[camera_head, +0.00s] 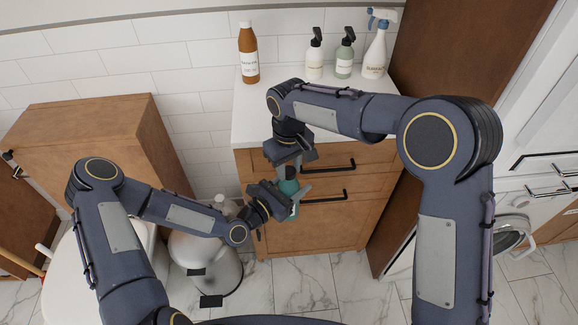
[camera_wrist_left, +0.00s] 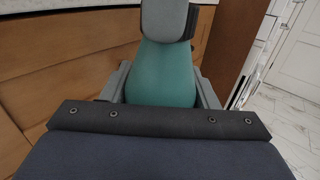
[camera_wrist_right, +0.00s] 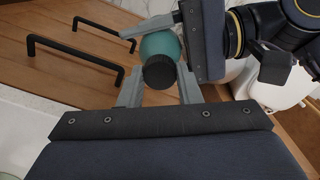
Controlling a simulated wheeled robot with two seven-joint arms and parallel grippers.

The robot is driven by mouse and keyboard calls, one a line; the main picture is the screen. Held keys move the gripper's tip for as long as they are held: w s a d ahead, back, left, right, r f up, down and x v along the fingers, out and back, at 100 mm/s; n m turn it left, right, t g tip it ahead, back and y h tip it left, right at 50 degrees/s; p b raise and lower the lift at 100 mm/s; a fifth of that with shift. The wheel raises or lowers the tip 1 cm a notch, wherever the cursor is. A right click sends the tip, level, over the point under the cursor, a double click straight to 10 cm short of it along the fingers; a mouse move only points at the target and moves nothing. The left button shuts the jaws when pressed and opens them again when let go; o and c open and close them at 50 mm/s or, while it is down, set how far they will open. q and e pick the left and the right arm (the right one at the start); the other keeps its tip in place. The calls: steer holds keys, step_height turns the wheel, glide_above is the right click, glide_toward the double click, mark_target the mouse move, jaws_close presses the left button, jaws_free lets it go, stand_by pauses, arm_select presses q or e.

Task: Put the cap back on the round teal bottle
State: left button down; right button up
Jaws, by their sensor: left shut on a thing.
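The round teal bottle (camera_head: 289,186) is upright in front of the cabinet, clear of the counter. My left gripper (camera_head: 299,200) is shut on it; the left wrist view shows the bottle (camera_wrist_left: 162,75) between the two fingers. The black cap (camera_wrist_right: 159,72) shows at the top of the bottle in the right wrist view. Whether it is seated on the neck I cannot tell. My right gripper (camera_wrist_right: 161,80) is above the bottle, with one finger on each side of the cap. Whether those fingers press on the cap is not clear. In the left wrist view a grey finger hides the neck.
A brown bottle (camera_head: 248,55), two pump bottles (camera_head: 314,60) (camera_head: 345,60) and a spray bottle (camera_head: 376,50) stand at the back of the white counter (camera_head: 250,110). Black drawer handles (camera_head: 329,165) stick out close to my grippers. A white toilet (camera_head: 190,250) is at lower left.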

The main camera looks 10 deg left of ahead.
steer(key=o, duration=0.5)
steer(key=shift+c, duration=0.2)
step_height(320, 180, up, 12)
stand_by(0.4)
